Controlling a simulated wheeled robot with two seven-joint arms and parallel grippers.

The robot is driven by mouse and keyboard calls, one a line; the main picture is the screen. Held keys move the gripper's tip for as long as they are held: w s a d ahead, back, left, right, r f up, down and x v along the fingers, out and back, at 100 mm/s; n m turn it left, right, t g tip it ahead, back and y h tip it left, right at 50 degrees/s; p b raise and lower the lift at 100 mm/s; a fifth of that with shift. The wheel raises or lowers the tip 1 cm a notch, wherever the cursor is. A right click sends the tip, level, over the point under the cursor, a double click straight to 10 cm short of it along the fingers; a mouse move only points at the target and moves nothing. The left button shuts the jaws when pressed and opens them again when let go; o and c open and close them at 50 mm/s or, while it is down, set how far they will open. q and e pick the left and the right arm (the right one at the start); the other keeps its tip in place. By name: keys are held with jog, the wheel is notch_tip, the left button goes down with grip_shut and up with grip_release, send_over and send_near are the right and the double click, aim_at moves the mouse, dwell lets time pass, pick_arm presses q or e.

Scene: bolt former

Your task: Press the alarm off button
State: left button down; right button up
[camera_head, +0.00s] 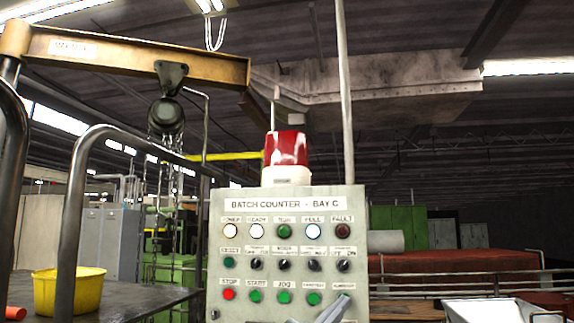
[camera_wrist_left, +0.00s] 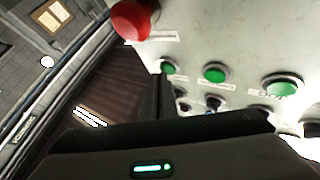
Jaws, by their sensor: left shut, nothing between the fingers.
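A grey control panel (camera_head: 216,260) headed "BATCH COUNTER - BAY C" stands ahead in the head view. Its bottom row has a red stop button (camera_head: 228,294) and green buttons, with the jog button (camera_head: 284,297) in the middle. The label at the row's right end (camera_head: 341,289) is too small to read surely, and the spot below it is covered by my left gripper (camera_head: 343,300). That gripper is shut and empty, its tip at the panel's lower right; contact cannot be told. The wrist view shows green buttons (camera_wrist_left: 214,72) and a red button (camera_wrist_left: 130,20) close by.
A red beacon (camera_head: 286,150) stands on top of the panel. Selector knobs (camera_head: 284,265) and lamps (camera_head: 284,230) fill the upper rows. A yellow bucket (camera_head: 68,292) stands on a dark table at left, behind a metal rail (camera_head: 72,215). A white tray-like object (camera_head: 500,311) is at lower right.

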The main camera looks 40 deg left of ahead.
pick_arm(q)
jog(key=shift+s+d, duration=0.1)
dwell(0.3)
jog(key=s+d, duration=0.1)
jog(key=s+d+p, duration=0.1)
jog(key=s, duration=0.1)
jog(key=s+d, duration=0.1)
jog(key=s, duration=0.1)
dwell(0.5)
dwell(0.4)
